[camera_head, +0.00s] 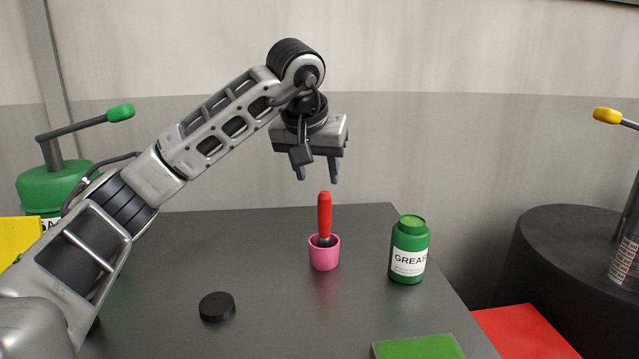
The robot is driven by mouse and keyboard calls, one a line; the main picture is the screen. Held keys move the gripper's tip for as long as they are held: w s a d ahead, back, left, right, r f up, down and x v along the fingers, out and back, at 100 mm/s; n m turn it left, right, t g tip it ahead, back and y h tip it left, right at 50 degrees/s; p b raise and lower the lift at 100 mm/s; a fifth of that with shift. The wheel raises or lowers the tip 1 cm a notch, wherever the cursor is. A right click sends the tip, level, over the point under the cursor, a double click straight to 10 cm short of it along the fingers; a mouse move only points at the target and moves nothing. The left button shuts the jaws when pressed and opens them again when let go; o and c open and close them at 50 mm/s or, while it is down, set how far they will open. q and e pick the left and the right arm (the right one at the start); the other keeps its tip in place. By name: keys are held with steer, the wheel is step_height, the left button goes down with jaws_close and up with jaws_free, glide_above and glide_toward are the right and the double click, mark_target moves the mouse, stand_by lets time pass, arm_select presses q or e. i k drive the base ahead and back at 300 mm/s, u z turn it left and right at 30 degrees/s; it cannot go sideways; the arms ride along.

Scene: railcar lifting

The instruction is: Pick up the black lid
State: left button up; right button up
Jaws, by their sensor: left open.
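The black lid (217,307) is a small round disc lying flat on the dark grey table (270,225), left of the middle. My left gripper (318,178) hangs in the air with its fingers pointing down, apart and empty. It is above the red-handled tool, up and to the right of the lid. The lid is fully visible and nothing touches it. My right gripper does not show.
A pink cup (324,256) holds a red-handled tool (325,214) upright. A green grease jar (409,250) stands to its right. A green pad (418,347) lies at the front edge. A black drum (571,255) stands at right. The table around the lid is clear.

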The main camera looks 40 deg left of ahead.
mark_target(217, 306)
steer(key=k, duration=1)
